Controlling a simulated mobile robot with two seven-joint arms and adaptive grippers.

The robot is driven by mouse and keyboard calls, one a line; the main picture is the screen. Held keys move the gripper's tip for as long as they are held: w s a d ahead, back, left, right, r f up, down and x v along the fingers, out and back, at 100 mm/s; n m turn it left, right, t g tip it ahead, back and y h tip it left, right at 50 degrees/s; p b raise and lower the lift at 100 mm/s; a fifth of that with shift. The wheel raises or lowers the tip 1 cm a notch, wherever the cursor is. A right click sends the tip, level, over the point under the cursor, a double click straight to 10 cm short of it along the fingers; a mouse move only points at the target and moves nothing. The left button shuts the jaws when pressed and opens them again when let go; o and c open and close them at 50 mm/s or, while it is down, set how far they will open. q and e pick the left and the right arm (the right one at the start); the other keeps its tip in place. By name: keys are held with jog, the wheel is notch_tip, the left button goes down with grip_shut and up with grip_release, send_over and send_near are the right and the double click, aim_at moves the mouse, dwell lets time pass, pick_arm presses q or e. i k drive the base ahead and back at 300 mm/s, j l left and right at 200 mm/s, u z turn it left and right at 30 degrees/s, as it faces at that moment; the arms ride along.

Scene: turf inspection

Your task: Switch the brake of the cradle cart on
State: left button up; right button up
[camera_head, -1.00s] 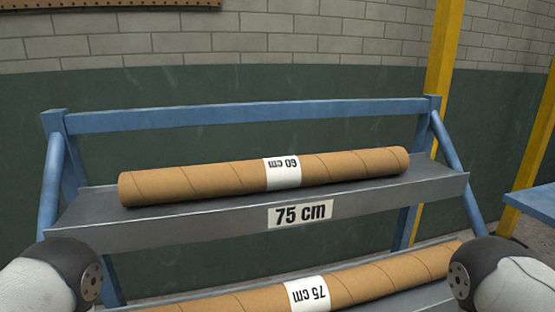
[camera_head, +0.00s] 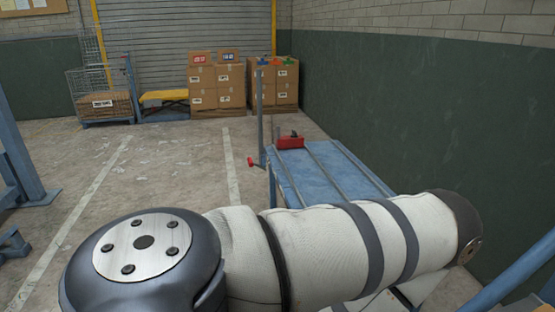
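A blue flat cart (camera_head: 302,175), which looks like the cradle cart, stands right of centre along the green wall. Two grey rails run along its deck. A red block (camera_head: 290,142) with a small dark part on top sits at its far end. An upright grey post (camera_head: 260,115) stands at the far left corner, and a small red-ended handle (camera_head: 253,162) sticks out to the left near it. I cannot tell which red part is the brake or how it is set. My arm covers the cart's near end. Neither gripper shows.
Cardboard boxes (camera_head: 217,87) are stacked before the roller shutter (camera_head: 190,45). A wire cage (camera_head: 103,92) and a yellow-topped platform (camera_head: 163,96) stand left of them. Blue framework is at the left edge and bottom right. Floor (camera_head: 170,165) left of the cart is clear.

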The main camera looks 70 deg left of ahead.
aim_at(251, 164)
jog(key=k+u, duration=0.1)
jog(key=u, duration=0.35)
jog(key=k+j+u, duration=0.1)
jog(key=u, duration=0.35)
jog(key=k+j+u, duration=0.1)
jog(key=u, duration=0.35)
jog(key=j+u, duration=0.2)
jog(key=u, duration=0.25)
jog(key=k+j+u, duration=0.1)
jog(key=u, duration=0.35)
